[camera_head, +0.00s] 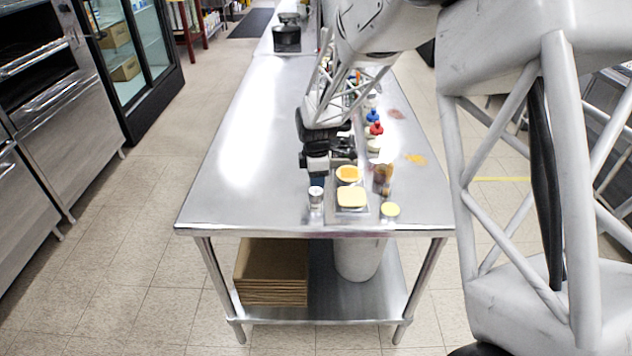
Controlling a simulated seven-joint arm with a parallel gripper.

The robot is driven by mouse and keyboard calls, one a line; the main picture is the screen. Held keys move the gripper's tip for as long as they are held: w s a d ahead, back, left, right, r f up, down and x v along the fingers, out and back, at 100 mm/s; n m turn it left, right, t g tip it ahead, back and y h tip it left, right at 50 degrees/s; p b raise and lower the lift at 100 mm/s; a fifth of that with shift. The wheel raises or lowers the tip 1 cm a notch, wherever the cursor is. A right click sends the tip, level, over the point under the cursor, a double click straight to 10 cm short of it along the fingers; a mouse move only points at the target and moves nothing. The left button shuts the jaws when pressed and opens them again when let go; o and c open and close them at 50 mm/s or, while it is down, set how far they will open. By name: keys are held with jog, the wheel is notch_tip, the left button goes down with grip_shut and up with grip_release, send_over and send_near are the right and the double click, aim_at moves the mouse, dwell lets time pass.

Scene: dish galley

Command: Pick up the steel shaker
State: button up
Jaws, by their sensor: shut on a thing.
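The steel shaker (316,199) is a small silvery cylinder with a pale top, upright near the front edge of the steel table. My gripper (318,180) comes down from above and behind it, with its fingers at the shaker's top. The jaws are shut on the shaker. The black gripper body hides part of the table behind it. The shaker is small in the picture, and I cannot tell whether its base touches the table.
Right of the shaker stand containers with orange (348,173) and yellow (352,196) contents, a small yellow-topped jar (390,210) and brown bottles (382,178). Red-capped (376,129) and other bottles stand farther back. The left of the steel table (240,150) is clear.

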jog(key=shift+r, duration=0.15)
jog(key=shift+r, duration=4.85)
jog(key=w+d+r, duration=0.4)
jog(key=w+d, duration=0.1)
jog(key=d, duration=0.5)
jog(key=shift+h, duration=0.3)
jog(key=t+h, duration=0.1)
jog(key=h, duration=0.6)
jog(key=d+f+t+h, duration=0.1)
jog(key=h, duration=0.6)
jog(key=d+f+h, duration=0.1)
jog(key=h, duration=0.6)
jog(key=shift+w+d+f+t, duration=0.15)
jog(key=shift+t, duration=0.25)
jog(key=shift+h, duration=0.3)
